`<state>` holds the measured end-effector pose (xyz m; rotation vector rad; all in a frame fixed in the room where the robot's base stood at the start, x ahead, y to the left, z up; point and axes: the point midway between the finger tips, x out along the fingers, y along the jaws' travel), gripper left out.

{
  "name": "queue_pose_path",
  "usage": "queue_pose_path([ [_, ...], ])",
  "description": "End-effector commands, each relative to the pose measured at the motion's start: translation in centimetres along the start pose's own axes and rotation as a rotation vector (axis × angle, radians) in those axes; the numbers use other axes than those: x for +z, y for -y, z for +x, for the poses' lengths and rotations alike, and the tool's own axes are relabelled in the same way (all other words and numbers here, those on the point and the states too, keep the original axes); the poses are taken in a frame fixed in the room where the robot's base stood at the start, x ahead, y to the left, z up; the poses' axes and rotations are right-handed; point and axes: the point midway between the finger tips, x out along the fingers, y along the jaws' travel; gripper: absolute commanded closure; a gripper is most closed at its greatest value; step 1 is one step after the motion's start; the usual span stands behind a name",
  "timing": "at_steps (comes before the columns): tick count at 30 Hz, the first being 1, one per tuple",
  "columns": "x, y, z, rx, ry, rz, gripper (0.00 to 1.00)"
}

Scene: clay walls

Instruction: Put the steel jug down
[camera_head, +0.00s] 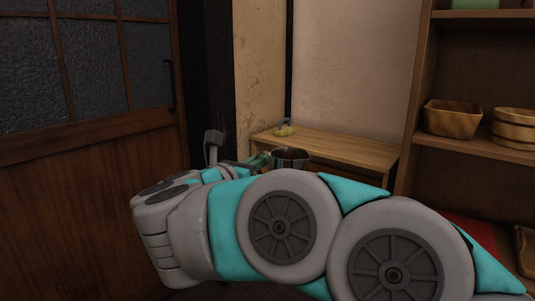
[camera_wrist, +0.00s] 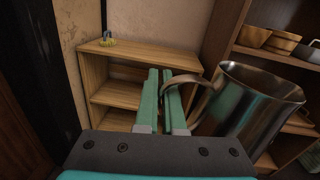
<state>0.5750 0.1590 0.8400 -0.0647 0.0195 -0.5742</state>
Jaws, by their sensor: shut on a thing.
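The steel jug (camera_wrist: 248,105) is at the right of the wrist view, grey and shiny, open at the top and slightly tilted in the picture. Its curved handle (camera_wrist: 203,83) reaches left to my gripper (camera_wrist: 162,88). My gripper's green fingers are shut on the handle, and the jug hangs to their right. In the head view my gripper (camera_head: 263,160) is mostly hidden behind my arm. Only the dark top of the jug (camera_head: 291,153) shows there, in front of the low wooden shelf unit. The jug's base is hidden in the head view.
The low wooden shelf unit (camera_head: 345,148) has a mostly bare top; it also shows in the wrist view (camera_wrist: 130,52). A small yellowish thing (camera_head: 284,130) sits at its back left. A tall shelf (camera_head: 425,85) with wooden bowls (camera_head: 453,118) stands right. A wooden door (camera_head: 90,200) is left.

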Motion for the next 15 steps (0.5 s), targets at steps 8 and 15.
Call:
queue_pose_path([
  [8,-0.2,-0.7,1.4,0.021,0.002,0.0,1.0],
  [15,-0.7,-1.6,3.8,0.056,0.004,-0.001,1.0],
])
